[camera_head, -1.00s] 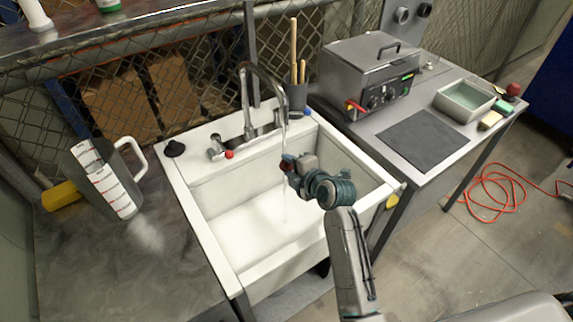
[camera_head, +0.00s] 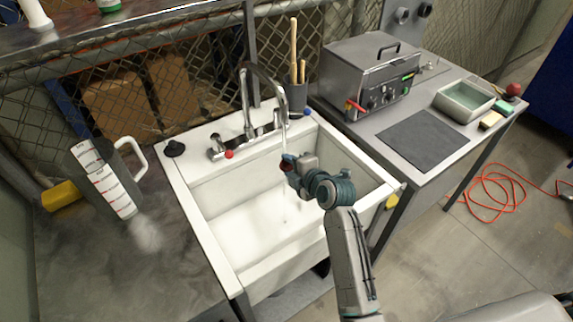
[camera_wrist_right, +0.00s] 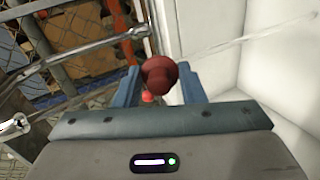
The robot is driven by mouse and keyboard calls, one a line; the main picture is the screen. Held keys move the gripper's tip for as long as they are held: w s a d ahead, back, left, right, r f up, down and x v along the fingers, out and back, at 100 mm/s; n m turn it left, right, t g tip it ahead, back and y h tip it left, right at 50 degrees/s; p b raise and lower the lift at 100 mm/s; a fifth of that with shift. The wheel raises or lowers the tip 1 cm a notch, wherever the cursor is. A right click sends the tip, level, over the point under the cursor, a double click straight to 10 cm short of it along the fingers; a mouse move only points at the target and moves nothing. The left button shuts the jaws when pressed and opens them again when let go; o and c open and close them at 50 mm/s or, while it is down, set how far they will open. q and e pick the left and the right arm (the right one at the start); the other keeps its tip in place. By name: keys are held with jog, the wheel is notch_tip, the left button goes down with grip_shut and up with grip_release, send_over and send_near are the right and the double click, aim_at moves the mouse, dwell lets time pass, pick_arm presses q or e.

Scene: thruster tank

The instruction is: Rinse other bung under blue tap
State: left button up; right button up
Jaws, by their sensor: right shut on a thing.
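My right gripper (camera_head: 285,165) is over the sink basin, just below the spout. In the right wrist view its fingers (camera_wrist_right: 159,88) are shut on a dark red bung (camera_wrist_right: 159,75). In the head view the bung is small and mostly hidden by the fingers. Water runs from the curved tap spout (camera_head: 281,101) past the gripper into the basin; I cannot tell whether it touches the bung. The blue-marked tap (camera_head: 306,112) is right of the spout, the red-marked tap (camera_head: 229,155) left of it. A black bung (camera_head: 174,149) sits on the sink's left back corner. My left gripper is not in view.
The white sink (camera_head: 220,263) has suds in the basin. A measuring jug (camera_head: 106,178) stands on the left counter. A pot with sticks (camera_head: 297,98) stands behind the sink.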

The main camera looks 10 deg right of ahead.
jog(key=s+f+p+v, duration=0.1)
jog(key=f+p+v, duration=0.1)
jog(key=v, duration=1.2)
jog(key=shift+d+f+p, duration=0.25)
jog(key=shift+p, duration=0.45)
